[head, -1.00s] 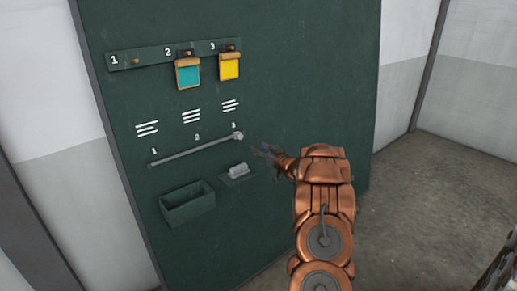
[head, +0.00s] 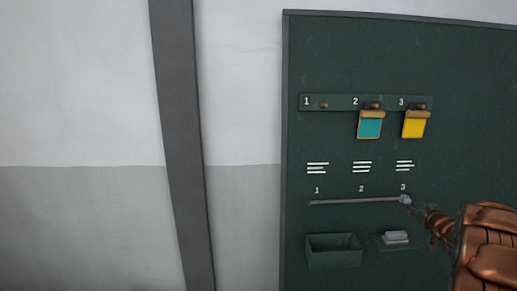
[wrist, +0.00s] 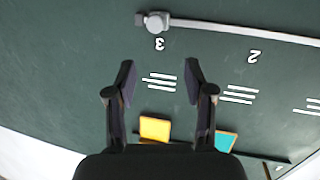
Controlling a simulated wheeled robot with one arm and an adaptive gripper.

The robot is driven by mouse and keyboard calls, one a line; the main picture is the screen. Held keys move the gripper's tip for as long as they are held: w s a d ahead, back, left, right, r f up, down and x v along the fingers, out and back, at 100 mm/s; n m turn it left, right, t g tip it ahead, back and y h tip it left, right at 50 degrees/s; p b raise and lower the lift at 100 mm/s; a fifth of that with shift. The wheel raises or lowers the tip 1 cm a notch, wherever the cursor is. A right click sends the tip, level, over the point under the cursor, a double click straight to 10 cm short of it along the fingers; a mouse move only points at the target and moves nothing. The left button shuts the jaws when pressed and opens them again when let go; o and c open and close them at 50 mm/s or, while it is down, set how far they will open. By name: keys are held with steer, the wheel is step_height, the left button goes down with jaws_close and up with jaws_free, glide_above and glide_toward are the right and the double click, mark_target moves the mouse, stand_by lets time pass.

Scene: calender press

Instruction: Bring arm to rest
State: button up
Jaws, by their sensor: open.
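My copper-coloured arm comes in at the lower right of the head view, and my gripper (head: 418,208) is at its end, near the number 3 end of the grey rail. In the wrist view my gripper (wrist: 157,85) shows two dark fingers spread apart with nothing between them but the green board (wrist: 60,85) behind. The slider knob (head: 405,199) sits at the right end of the rail (head: 350,201), by the 3; it also shows in the wrist view (wrist: 156,22), apart from the fingers.
A teal tag (head: 370,127) hangs on peg 2 and a yellow tag (head: 414,127) on peg 3; peg 1 (head: 323,105) is bare. A green bin (head: 333,258) and an eraser-like block (head: 395,237) on a ledge are below the rail. A grey post (head: 180,140) stands left.

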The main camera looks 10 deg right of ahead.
steer(key=s+a+r+m+g+p, duration=0.15)
steer(key=s+a+g, duration=0.25)
steer(key=s+a, duration=0.6)
steer(key=s+a+r+g, duration=0.3)
steer(key=s+a+g, duration=0.25)
steer(key=a, duration=0.85)
steer(key=s+a+n+g+y, duration=0.1)
steer(key=s+a+g, duration=0.1)
steer(key=s+a, duration=0.6)
steer(key=s+a+f+n+g+y+p, duration=0.1)
steer(key=s+a+g+y, duration=0.1)
steer(key=s+a, duration=0.5)
steer(key=s+a+n+g+y+p, duration=0.1)
steer(key=s+a, duration=0.7)
steer(key=s, duration=0.9)
steer(key=shift+s+a+f+n+g+y, duration=0.25)
steer(key=shift+a+f+n+g+y, duration=0.15)
steer(key=shift+g, duration=0.45)
steer(key=shift+d+r, duration=0.1)
